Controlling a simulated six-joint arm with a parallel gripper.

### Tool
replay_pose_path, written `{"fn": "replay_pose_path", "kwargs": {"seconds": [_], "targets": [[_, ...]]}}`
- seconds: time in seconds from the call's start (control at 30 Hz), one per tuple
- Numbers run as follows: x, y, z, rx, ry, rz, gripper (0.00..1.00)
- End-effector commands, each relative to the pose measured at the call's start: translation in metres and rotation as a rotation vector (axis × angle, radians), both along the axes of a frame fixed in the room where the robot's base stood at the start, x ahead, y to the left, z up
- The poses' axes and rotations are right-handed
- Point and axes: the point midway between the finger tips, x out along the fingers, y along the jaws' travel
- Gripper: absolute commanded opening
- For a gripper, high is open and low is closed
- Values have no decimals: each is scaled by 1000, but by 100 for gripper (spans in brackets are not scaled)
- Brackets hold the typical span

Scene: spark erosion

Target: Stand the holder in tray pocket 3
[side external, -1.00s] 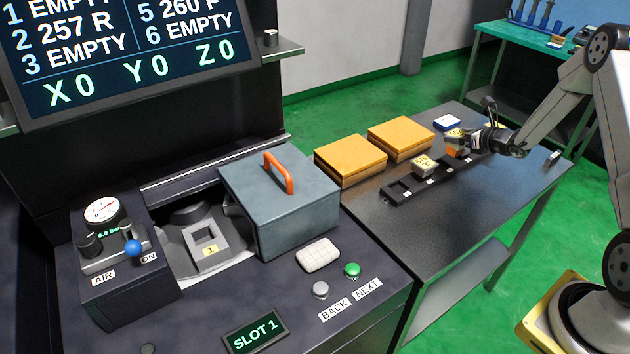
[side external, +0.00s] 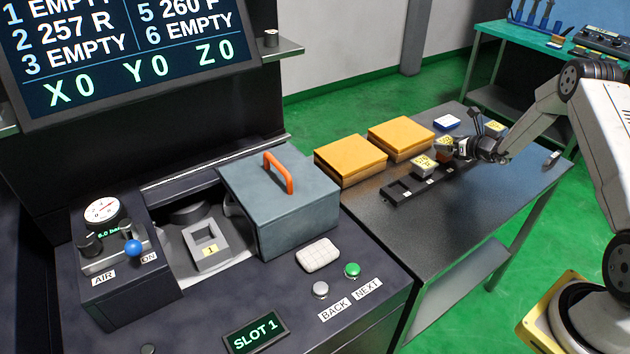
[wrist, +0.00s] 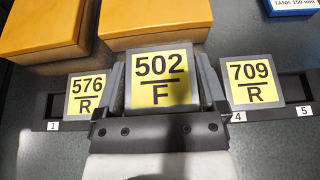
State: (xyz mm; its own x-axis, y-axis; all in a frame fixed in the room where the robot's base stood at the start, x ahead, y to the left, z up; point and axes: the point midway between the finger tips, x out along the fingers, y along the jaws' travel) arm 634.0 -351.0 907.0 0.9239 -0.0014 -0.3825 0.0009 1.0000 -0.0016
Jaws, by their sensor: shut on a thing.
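My gripper (wrist: 160,105) is shut on a holder with a yellow 502 F label (wrist: 161,80). In the wrist view this holder sits between two others and looks larger, so it seems held higher than them. In the side view my gripper (side external: 464,148) and the held holder (side external: 445,143) are over the dark tray (side external: 393,197). Holder 576 R (wrist: 87,97) stands left, beside the tray's label 1. Holder 709 R (wrist: 254,83) stands right, by label 4. The pocket beneath the held holder and its label are hidden, so I cannot tell whether the holder's bottom touches the tray.
Two orange boxes (side external: 350,160) (side external: 401,138) lie behind the tray. A blue and white box (side external: 447,122) is farther back. The pocket above label 5 (wrist: 304,112) looks empty. The table's front (side external: 400,250) is clear. A machine with a grey lidded box (side external: 290,215) stands left.

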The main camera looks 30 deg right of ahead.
Motion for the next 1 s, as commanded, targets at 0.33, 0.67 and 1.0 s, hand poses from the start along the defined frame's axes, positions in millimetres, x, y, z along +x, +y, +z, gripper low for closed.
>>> {"fn": "replay_pose_path", "kwargs": {"seconds": [0.33, 0.67, 1.0], "targets": [[4, -2, -27, -1, -3, 0, 0], [4, -2, -32, -2, -5, 0, 0], [3, -1, -38, 0, 0, 0, 100]]}}
